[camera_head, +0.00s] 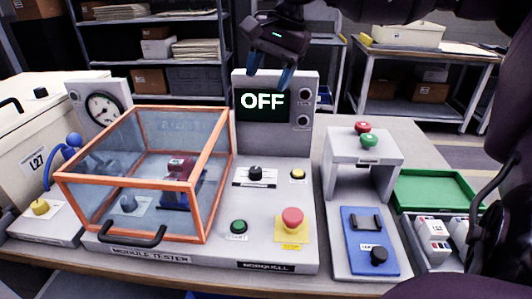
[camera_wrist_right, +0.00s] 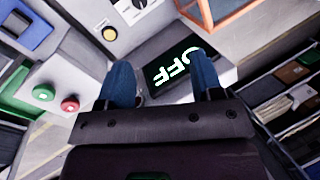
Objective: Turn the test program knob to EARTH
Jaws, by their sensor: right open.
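The knob shows at the top edge of the right wrist view (camera_wrist_right: 140,3). My right gripper (camera_head: 270,75) is open and empty, pointing down in front of the display's top, above and apart from the knob. Its blue fingers (camera_wrist_right: 162,80) are spread in the wrist view, with the display between and beyond them. My left gripper is not in view.
A yellow button (camera_head: 298,174), green button (camera_head: 238,226) and red mushroom button (camera_head: 292,218) are near the knob. An orange-framed clear cover (camera_head: 130,185) stands left. A stand with red and green buttons (camera_head: 365,150) and a green tray (camera_head: 440,190) are right.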

